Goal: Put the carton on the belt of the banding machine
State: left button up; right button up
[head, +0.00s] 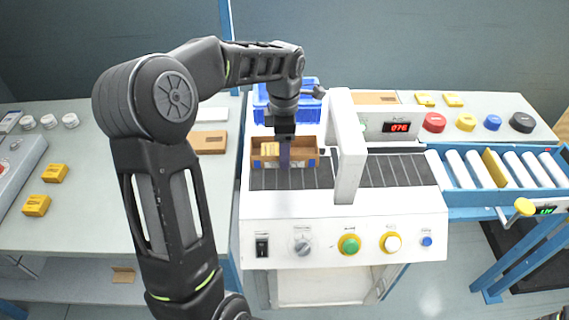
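A small brown open-topped carton (304,153) with yellow pieces inside is at the left end of the banding machine (340,225). It overlaps the far side of the dark belt (390,173), left of the white arch (348,150). I cannot tell whether it rests on the belt or hangs just above it. My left gripper (284,154) points down at the middle of the carton. Its fingers overlap the carton, and whether they are shut on its wall is not clear. My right gripper is out of view.
A blue crate (262,106) stands behind the carton. A roller conveyor (505,170) adjoins the machine on the right. Coloured round items (466,122) and a red display (397,127) are at the back. The left table (90,220) holds yellow blocks and has free room.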

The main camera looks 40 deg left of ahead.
aim_at(284, 173)
pick_arm(q)
jog(key=shift+f, duration=0.3)
jog(key=shift+f, duration=2.5)
jog(key=shift+f, duration=0.1)
jog(key=o, duration=1.4)
notch_tip(284, 173, up, 12)
jog(key=shift+r, duration=0.15)
